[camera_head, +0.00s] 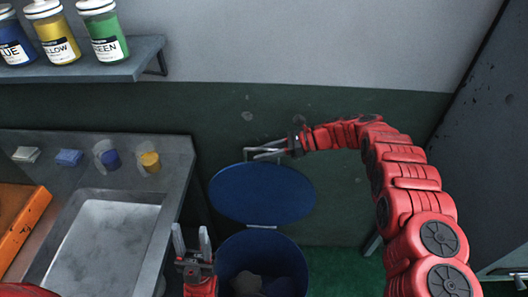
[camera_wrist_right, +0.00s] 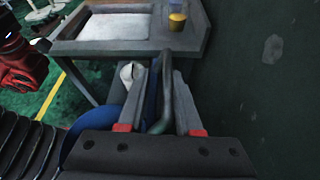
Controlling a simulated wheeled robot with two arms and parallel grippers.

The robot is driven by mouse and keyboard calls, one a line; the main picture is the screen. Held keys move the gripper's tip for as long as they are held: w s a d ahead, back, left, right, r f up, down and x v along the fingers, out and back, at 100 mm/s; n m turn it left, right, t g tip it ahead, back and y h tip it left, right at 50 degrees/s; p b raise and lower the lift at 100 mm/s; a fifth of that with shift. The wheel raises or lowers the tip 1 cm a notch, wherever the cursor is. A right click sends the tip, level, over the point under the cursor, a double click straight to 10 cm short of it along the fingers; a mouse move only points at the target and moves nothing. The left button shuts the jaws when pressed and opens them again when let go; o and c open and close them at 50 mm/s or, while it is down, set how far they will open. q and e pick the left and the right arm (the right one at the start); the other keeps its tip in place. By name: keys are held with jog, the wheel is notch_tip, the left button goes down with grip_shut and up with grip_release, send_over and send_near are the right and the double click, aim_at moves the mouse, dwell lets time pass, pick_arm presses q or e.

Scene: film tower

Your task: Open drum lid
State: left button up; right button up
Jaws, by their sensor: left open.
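The blue drum (camera_head: 232,247) stands on the floor to the right of the workbench. Its mouth is uncovered and darker lumps show inside. Its round blue lid (camera_head: 262,193) is swung up at the far side of the mouth. My right gripper (camera_head: 264,152) is at the lid's upper edge. In the right wrist view its fingers (camera_wrist_right: 160,90) are apart, with a grey curved bar, which looks like the lid handle (camera_wrist_right: 164,95), and part of the lid between them. My left gripper (camera_head: 191,242) is open and empty, left of the drum.
The grey workbench (camera_head: 180,150) has a sink basin (camera_head: 100,240), a blue cup (camera_head: 107,155), a yellow cup (camera_head: 148,160) and an orange tray (camera_head: 20,230). A wall shelf (camera_head: 100,72) holds labelled jars. Green floor (camera_head: 335,265) is clear right of the drum.

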jog(key=shift+o, duration=0.6)
jog(key=shift+r, duration=0.1)
jog(key=b+v, duration=0.3)
jog(key=v, duration=0.9)
jog(key=shift+b, duration=0.35)
